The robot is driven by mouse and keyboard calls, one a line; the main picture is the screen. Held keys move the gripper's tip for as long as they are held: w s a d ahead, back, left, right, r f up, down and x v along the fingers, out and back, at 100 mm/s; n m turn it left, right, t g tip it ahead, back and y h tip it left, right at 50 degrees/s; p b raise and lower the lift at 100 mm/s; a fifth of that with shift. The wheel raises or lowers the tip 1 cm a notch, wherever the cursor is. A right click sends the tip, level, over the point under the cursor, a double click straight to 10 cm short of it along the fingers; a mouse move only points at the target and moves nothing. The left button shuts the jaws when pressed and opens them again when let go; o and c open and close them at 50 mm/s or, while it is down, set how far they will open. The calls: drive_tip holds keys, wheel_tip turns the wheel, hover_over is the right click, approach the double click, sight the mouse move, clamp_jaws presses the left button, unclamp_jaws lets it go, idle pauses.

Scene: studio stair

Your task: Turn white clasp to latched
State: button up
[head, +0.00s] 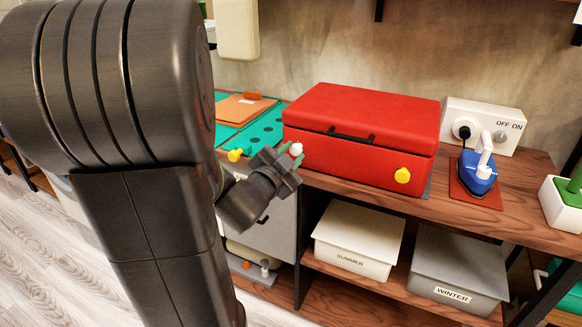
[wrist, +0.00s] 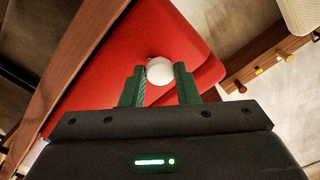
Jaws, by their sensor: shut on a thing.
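The white clasp (head: 296,148) is a small round knob at the front left of the red case (head: 350,165). My gripper (head: 290,165) is at that corner, with its green-lined fingers around the clasp. In the wrist view the white clasp (wrist: 160,71) sits between the two fingertips (wrist: 160,80), and the jaws are shut on it. The case lid is down, with a dark handle (head: 350,136) on its front. A yellow clasp (head: 402,176) is at the front right of the case. The fingers partly hide the white clasp's base, and I cannot tell its latch position.
The case stands on a wooden shelf (head: 470,216). A blue iron (head: 478,168) stands to its right, near a white OFF/ON socket box (head: 485,122). A teal mat (head: 262,131) lies to the left. White and grey bins (head: 358,238) (head: 460,275) sit below.

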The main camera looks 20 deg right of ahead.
drive_tip(key=m+b, duration=0.3)
drive_tip(key=shift+f+m, duration=0.2)
drive_tip(key=shift+m, duration=0.1)
drive_tip(key=shift+r+m+b, duration=0.15)
drive_tip(key=shift+m+b, duration=1)
drive_tip(key=shift+m, duration=0.45)
drive_tip(key=o, duration=1)
drive_tip(key=shift+r, duration=0.1)
drive_tip(key=shift+p+v, duration=1.55)
drive_tip(key=shift+v, duration=5.35)
